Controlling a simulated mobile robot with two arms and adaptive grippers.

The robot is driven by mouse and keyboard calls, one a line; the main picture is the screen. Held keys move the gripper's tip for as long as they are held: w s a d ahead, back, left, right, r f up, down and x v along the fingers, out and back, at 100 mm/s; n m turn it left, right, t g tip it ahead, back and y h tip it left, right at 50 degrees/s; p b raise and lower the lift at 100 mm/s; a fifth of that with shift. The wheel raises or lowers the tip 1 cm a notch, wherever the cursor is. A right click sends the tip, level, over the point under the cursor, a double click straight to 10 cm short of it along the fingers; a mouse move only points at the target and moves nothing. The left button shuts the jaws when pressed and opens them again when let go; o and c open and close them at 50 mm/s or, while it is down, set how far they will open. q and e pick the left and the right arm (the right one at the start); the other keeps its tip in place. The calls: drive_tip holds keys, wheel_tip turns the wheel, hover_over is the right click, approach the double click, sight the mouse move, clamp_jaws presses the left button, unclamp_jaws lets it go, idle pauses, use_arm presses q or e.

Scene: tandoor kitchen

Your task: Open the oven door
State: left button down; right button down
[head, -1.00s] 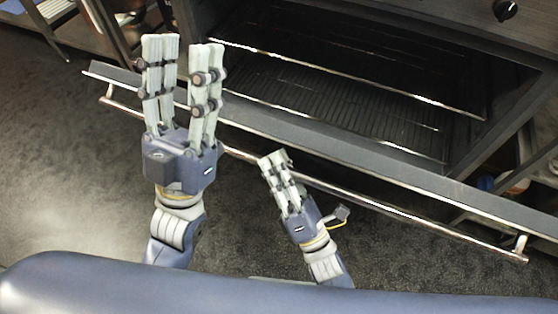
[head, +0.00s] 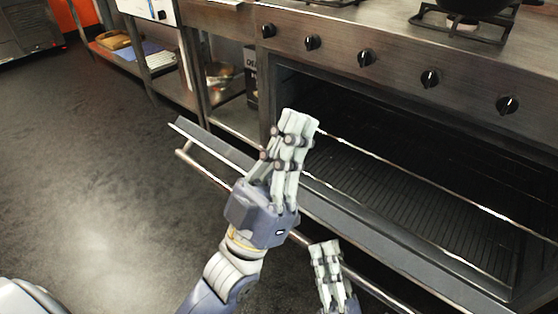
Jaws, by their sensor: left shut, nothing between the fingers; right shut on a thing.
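The oven (head: 410,190) has its front door (head: 385,237) tilted down and outward, so the dark interior with its wire racks shows. The door handle (head: 205,173) is a metal bar along the door's outer edge. My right gripper (head: 325,246) is low in the picture, at the handle, and shut on it. The contact itself is hidden behind the fingers. My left gripper (head: 300,118) is shut and empty, above the door's left part, in front of the oven opening. Its arm covers part of the handle and door edge.
Black knobs (head: 366,57) line the oven's front above the opening. A dark pan (head: 470,8) sits on the cooktop. Left of the oven are metal shelves (head: 235,118) with items on them. The floor (head: 90,170) at left is clear.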

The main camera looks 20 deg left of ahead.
drive_tip(key=shift+w+d, duration=0.1)
use_arm(q)
drive_tip(key=w+d+f+m+g+h, duration=0.1)
drive_tip(key=w+d+f+m+g, duration=0.1)
drive_tip(key=w+d+f+g, duration=0.4)
drive_tip(key=w+d+f+m+g+h, duration=0.2)
drive_tip(key=w+d+g, duration=0.5)
drive_tip(key=w+g, duration=0.35)
use_arm(e)
drive_tip(key=shift+r, duration=0.1)
use_arm(q)
drive_tip(key=s+a+r+n+g+y, duration=0.15)
drive_tip(key=a+y, duration=0.25)
drive_tip(key=a, duration=0.4)
drive_tip(key=s+a+r+n+g+y, duration=0.1)
drive_tip(key=a+g+y, duration=0.25)
drive_tip(key=a, duration=0.35)
drive_tip(key=s+a+r+n+g+y, duration=0.1)
drive_tip(key=a+y, duration=0.4)
drive_tip(key=a, duration=0.3)
drive_tip(key=shift+h, duration=0.25)
drive_tip(key=f, duration=0.3)
drive_tip(key=w+f, duration=0.1)
drive_tip(key=f, duration=0.7)
drive_tip(key=shift+w+d+f, duration=0.15)
drive_tip(key=shift+s+f, duration=0.25)
drive_tip(key=shift+s, duration=0.1)
